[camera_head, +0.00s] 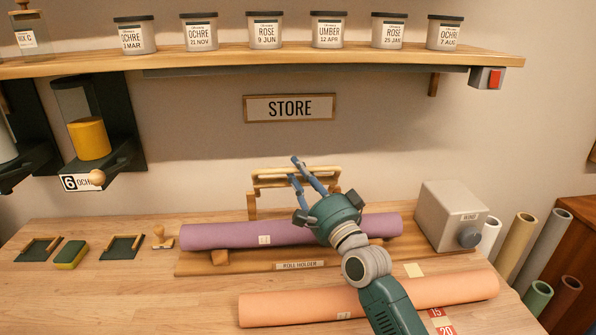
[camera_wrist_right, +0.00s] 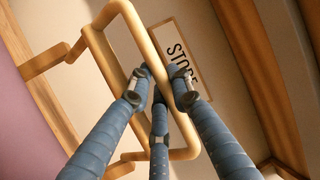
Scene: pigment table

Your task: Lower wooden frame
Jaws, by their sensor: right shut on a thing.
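The wooden frame (camera_head: 272,182) stands raised behind the purple roll (camera_head: 215,235), which lies across the roll holder (camera_head: 258,265). My right gripper (camera_head: 306,172) reaches over the roll to the frame's bar. In the right wrist view, the blue fingers of my right gripper (camera_wrist_right: 160,88) close around the rounded bar of the wooden frame (camera_wrist_right: 143,40). The frame's lower ends are partly hidden behind the roll. My left gripper is not in view.
An orange roll (camera_head: 275,308) lies in front of the holder. A grey box with a knob (camera_head: 452,215) stands at the right. A shelf (camera_head: 210,61) with several labelled jars runs above. A stamp (camera_head: 161,238), a sponge (camera_head: 71,254) and two dark trays lie at the left.

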